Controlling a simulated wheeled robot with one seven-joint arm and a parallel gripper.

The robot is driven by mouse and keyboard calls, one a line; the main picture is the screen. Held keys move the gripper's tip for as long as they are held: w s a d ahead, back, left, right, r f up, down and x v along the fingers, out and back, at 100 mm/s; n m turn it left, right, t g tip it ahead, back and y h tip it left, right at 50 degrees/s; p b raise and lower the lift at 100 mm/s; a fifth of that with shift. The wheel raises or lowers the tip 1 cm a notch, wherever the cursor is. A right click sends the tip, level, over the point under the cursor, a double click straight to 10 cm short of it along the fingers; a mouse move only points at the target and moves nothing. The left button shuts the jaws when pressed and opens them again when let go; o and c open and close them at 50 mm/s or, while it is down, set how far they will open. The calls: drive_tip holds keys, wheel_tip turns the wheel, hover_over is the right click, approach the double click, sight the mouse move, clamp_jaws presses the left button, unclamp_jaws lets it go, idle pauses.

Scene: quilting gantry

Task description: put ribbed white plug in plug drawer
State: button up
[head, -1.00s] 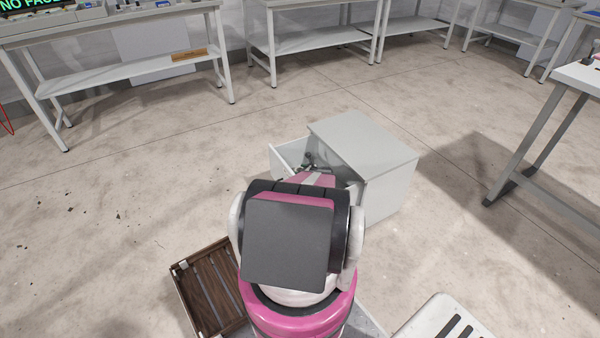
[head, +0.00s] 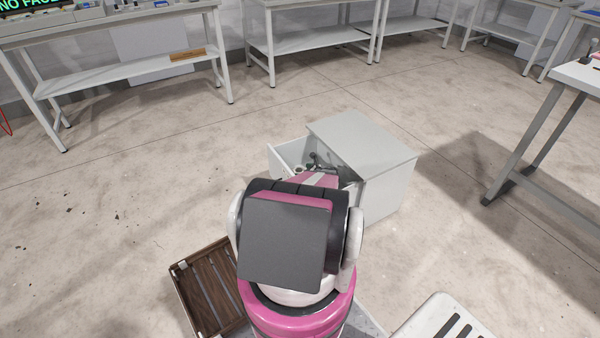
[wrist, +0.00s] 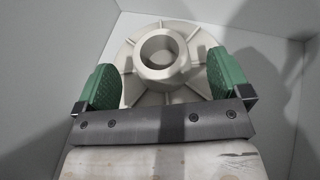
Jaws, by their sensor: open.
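The ribbed white plug (wrist: 163,58), an off-white round flange with radial ribs and a hollow hub, lies in the plug drawer (wrist: 70,40) in the wrist view. My gripper (wrist: 165,78) is open, its green pads on either side of the hub, with a gap showing on each side. In the head view the drawer (head: 288,152) is pulled out from the grey cabinet (head: 362,150). My gripper (head: 316,166) shows partly over the drawer there, behind my arm. A small pale part by it may be the plug; my arm hides most of the drawer's inside.
A brown slatted wooden crate (head: 212,285) stands on the floor at the lower left. A white slotted seat (head: 445,320) is at the lower right. A table (head: 580,80) stands at right, and benches line the back. The floor left of the drawer is clear.

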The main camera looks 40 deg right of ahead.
drive_tip(key=shift+v, duration=1.85)
